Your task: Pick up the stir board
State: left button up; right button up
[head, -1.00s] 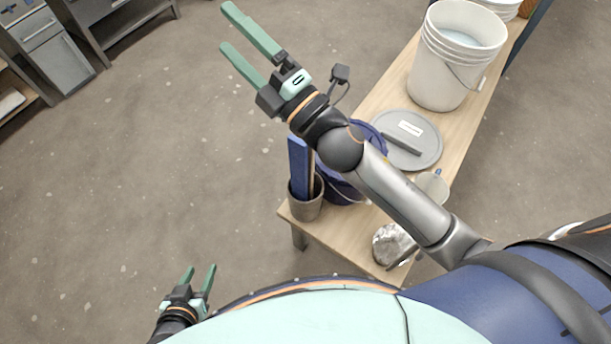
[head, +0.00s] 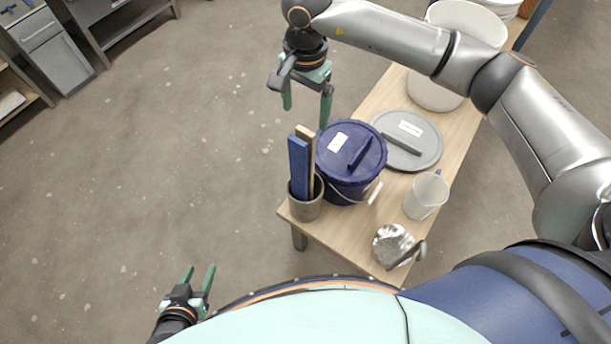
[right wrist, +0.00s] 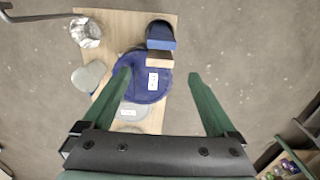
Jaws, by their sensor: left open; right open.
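Two upright boards stand side by side in a grey-brown pot (head: 306,207) at the table's near left corner. One is a blue board (head: 298,168) and one a tan wooden board (head: 307,150); I cannot tell which is the stir board. In the right wrist view, the blue board (right wrist: 161,37) and the tan board (right wrist: 159,60) show end-on, beyond the fingertips. My right gripper (head: 306,115) is open and empty, fingers pointing down, behind the boards in the head view. My left gripper (head: 199,271) is open and empty at the lower left, away from the table.
A blue lidded bucket (head: 350,165) stands right beside the pot. A grey lid (head: 420,150), a clear jug (head: 426,195), a crumpled silvery object (head: 392,245) and a white bucket (head: 436,92) share the wooden table (head: 340,240). The floor left of the table is clear.

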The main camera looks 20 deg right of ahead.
aim_at(306, 132)
notch_tip(306, 132, down, 7)
jog(key=shift+d+p, duration=0.1)
jog(key=shift+p, duration=0.35)
jog(key=f+p, duration=0.1)
jog(key=f, duration=0.4)
jog(key=shift+a+f, duration=0.1)
jog(key=shift+a, duration=0.1)
grip_shut()
dwell(0.4)
